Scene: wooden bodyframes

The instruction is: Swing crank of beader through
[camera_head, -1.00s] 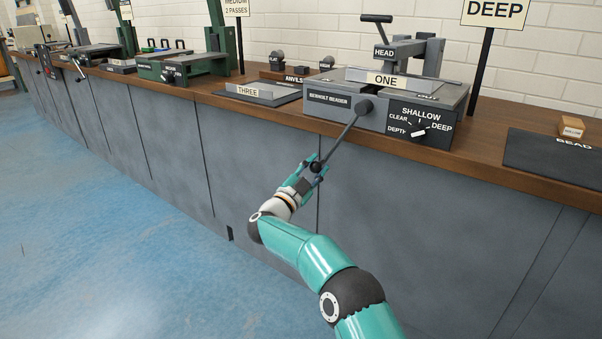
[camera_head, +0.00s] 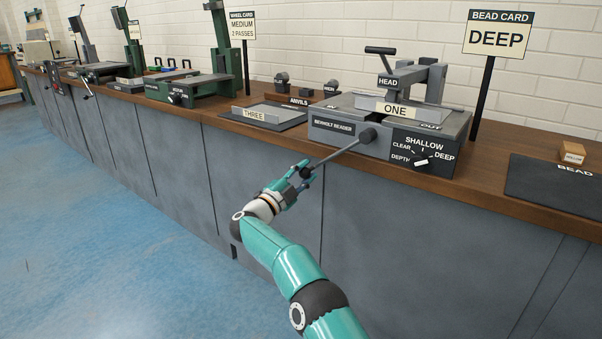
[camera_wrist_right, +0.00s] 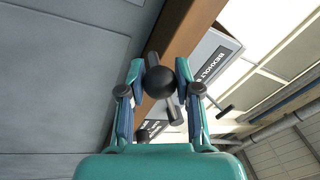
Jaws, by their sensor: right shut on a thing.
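The grey beader (camera_head: 400,120) stands on the wooden bench, with a plate reading ONE and a depth dial (camera_head: 422,161) between SHALLOW and DEEP labels. Its crank (camera_head: 342,154) runs from the hub on the front face down to the left, ending in a dark ball knob. My right gripper (camera_head: 302,172) is shut on the crank knob, in front of the bench edge. In the right wrist view the black ball knob (camera_wrist_right: 160,82) sits between the two fingers, with the crank arm behind it. My left gripper is not in view.
A plate reading THREE (camera_head: 254,114) and anvils (camera_head: 300,100) lie to the left. A dark bead mat (camera_head: 545,180) lies to the right. Open floor (camera_head: 100,230) lies left of the bench.

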